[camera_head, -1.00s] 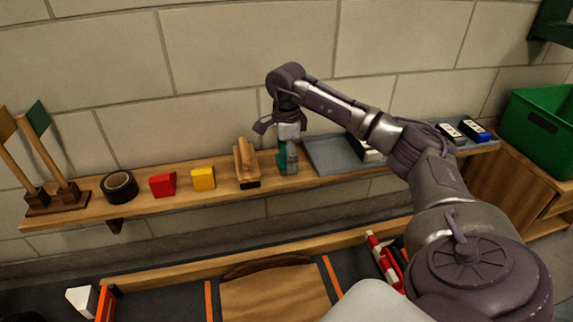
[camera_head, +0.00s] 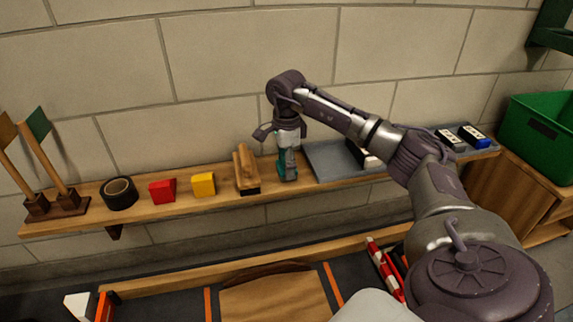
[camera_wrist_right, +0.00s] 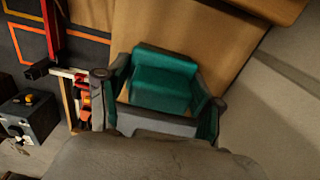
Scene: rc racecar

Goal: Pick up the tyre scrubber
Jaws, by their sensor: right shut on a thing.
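The tyre scrubber, a teal block-shaped thing (camera_head: 288,170), stands on the wooden wall shelf. In the right wrist view its teal body (camera_wrist_right: 160,80) fills the space between the fingers. My right gripper (camera_head: 287,155) reaches down over it from above and is shut on it. The fingers (camera_wrist_right: 158,92) lie at both sides of the teal body in the wrist view. The scrubber's foot still appears at shelf level; I cannot tell whether it touches the shelf. My left gripper is not in view.
A wooden brush-like block (camera_head: 246,170) stands close to the left of the scrubber. A grey tray (camera_head: 325,160) lies close to its right. Yellow (camera_head: 203,184) and red (camera_head: 162,190) blocks and black tape (camera_head: 119,193) stand farther left. A green crate (camera_head: 540,135) is at right.

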